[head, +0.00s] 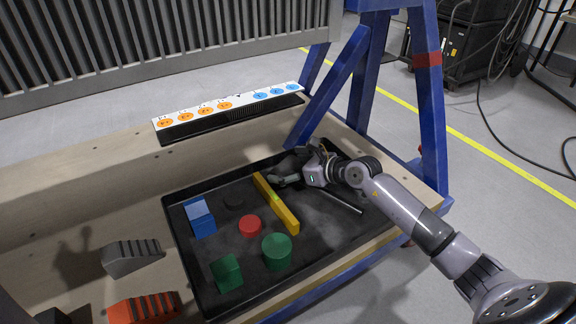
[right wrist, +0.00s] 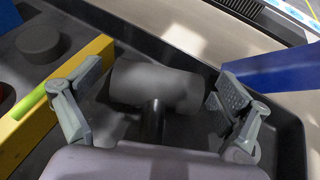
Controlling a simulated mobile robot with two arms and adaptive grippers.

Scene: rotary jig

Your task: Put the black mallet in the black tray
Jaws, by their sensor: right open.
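The black mallet shows in the right wrist view with its dark grey cylindrical head (right wrist: 155,88) and black handle (right wrist: 153,124). It appears to lie inside the black tray (head: 187,267), in the tray's far right part. In the head view my gripper partly hides it, and a thin rod, likely its handle (head: 338,200), sticks out below the wrist. My right gripper (head: 290,167) is over the mallet; its open fingers (right wrist: 157,80) stand on either side of the head, apart from it. My left gripper is not in view.
The tray also holds a yellow bar (head: 278,205), a blue block (head: 200,219), a red cylinder (head: 250,226), green pieces (head: 277,252) and a dark disc (head: 234,202). Grey (head: 131,256) and orange (head: 144,307) stepped pieces stand left of it. A blue frame post (head: 428,100) rises behind.

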